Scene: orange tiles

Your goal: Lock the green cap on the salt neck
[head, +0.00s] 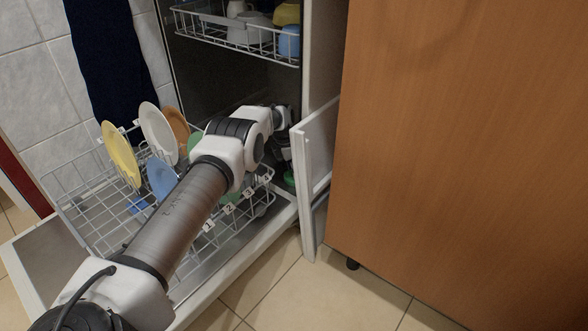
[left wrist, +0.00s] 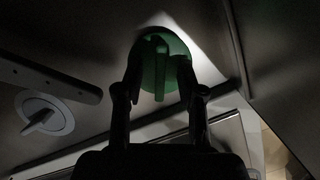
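The green cap (left wrist: 162,62) is a round disc with a raised grip ridge, and it shows between the fingers in the left wrist view. A small green patch low beside the door edge (head: 289,178) in the head view appears to be this cap. My left gripper (left wrist: 160,72) has its two fingers apart, one at each side of the cap. A gap shows between the right finger and the ridge. I cannot tell whether the fingers press on the cap's rim. The salt neck is not visible; the cap may hide it. My right gripper is not in view.
The lower rack (head: 90,205) holds plates, including a yellow one (head: 120,155) and a white one (head: 158,133). The upper rack (head: 235,38) holds cups. A white panel edge (head: 307,195) stands close right of my gripper. A round lid (left wrist: 44,116) lies left of the cap.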

